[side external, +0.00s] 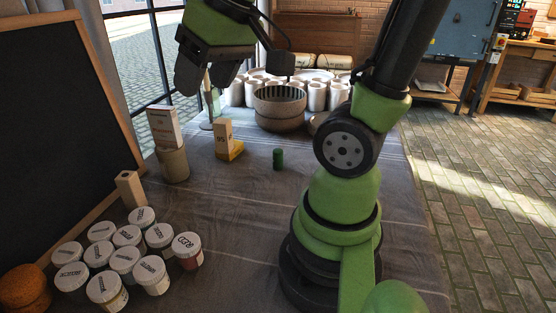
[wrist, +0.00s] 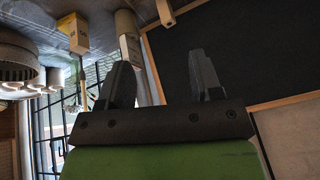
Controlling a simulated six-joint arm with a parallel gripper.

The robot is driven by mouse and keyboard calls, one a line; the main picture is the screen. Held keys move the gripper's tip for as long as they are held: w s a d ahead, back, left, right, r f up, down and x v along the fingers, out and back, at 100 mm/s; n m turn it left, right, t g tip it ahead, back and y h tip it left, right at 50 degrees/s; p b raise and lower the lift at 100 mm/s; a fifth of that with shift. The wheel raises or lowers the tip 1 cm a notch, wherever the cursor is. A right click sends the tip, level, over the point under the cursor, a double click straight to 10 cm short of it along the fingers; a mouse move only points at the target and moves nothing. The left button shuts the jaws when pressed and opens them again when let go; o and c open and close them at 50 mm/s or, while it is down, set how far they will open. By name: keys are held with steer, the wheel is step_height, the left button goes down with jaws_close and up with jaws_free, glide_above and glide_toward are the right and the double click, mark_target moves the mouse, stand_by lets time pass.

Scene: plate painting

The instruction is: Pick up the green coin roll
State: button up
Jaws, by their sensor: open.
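The green coin roll (side external: 278,158) is a small dark green cylinder standing upright on the cloth-covered table, near the middle of the side external view. I cannot make it out in the wrist view. My gripper (side external: 208,76) is high above the table, up and to the left of the coin roll in the side external view. In the wrist view my gripper (wrist: 163,80) shows its two dark fingers spread wide apart. Nothing is between them, and it is well apart from the coin roll.
A yellow-based wooden block (side external: 229,145) stands left of the roll, and a ribbed bowl (side external: 280,108) stands behind it. A canister with a box on top (side external: 173,164) is farther left. Several labelled paint jars (side external: 128,259) fill the front left, by a blackboard (side external: 50,130). Cloth around the roll is clear.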

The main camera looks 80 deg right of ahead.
steer(key=w+d+f+g+h, duration=0.1)
steer(key=w+d+f+g, duration=0.15)
steer(key=d, duration=0.55)
steer(key=n+g+y, duration=0.1)
steer(key=n+g, duration=0.1)
steer(key=g, duration=0.1)
glide_above(278, 150)
steer(key=f, duration=1.7)
steer(key=shift+w+a, duration=0.1)
steer(key=shift+w, duration=0.2)
steer(key=shift+n, duration=0.3)
steer(key=f, duration=0.4)
steer(key=shift+s+f, duration=0.2)
steer(key=shift+f, duration=0.1)
step_height(278, 150, down, 6)
steer(key=shift+s+r, duration=0.1)
jaws_close()
